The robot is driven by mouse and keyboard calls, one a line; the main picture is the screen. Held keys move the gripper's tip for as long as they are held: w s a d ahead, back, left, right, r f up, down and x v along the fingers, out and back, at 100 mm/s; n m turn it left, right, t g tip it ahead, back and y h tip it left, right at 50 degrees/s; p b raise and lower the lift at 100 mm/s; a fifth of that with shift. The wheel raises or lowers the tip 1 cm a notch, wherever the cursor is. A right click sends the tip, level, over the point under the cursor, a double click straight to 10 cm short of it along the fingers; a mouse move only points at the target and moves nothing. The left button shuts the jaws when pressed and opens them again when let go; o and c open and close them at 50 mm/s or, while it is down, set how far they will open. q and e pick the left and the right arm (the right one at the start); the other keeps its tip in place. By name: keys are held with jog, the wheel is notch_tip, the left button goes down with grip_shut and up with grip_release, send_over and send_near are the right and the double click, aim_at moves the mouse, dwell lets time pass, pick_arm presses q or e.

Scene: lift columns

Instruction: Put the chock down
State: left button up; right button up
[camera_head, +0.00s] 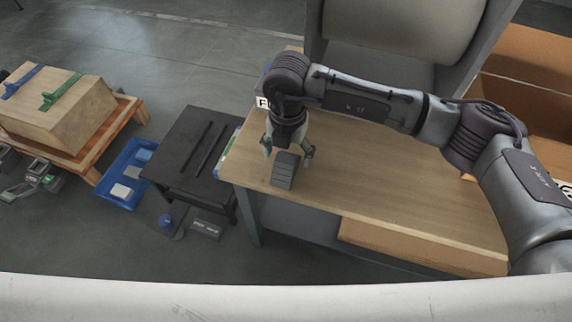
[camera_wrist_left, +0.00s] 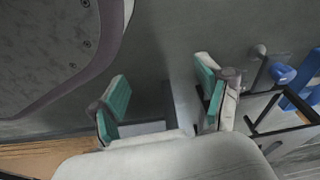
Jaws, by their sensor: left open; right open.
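The chock (camera_head: 284,172) is a dark grey ridged block. It sits on the wooden table top (camera_head: 370,185) near its left end, in the head view. My right gripper (camera_head: 288,153) points down just above and behind the chock, with its fingers spread to either side. Its fingers look apart from the chock, though exact contact is hard to tell. My left gripper (camera_wrist_left: 164,97) shows in the left wrist view with its two green-padded fingers wide apart and nothing between them.
A low black table (camera_head: 190,150) with two dark bars stands left of the wooden table. A blue tray (camera_head: 125,175) with light blocks lies on the floor. A wooden box (camera_head: 55,105) with blue and green straps rests on a pallet. A large grey roll stands behind.

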aim_at(286, 158)
jog(key=f, duration=0.5)
jog(key=shift+w+a, duration=0.15)
jog(key=shift+w, duration=0.05)
jog(key=c, duration=1.3)
jog(key=shift+r, duration=0.1)
jog(key=shift+c, duration=1)
jog(key=shift+r, duration=0.1)
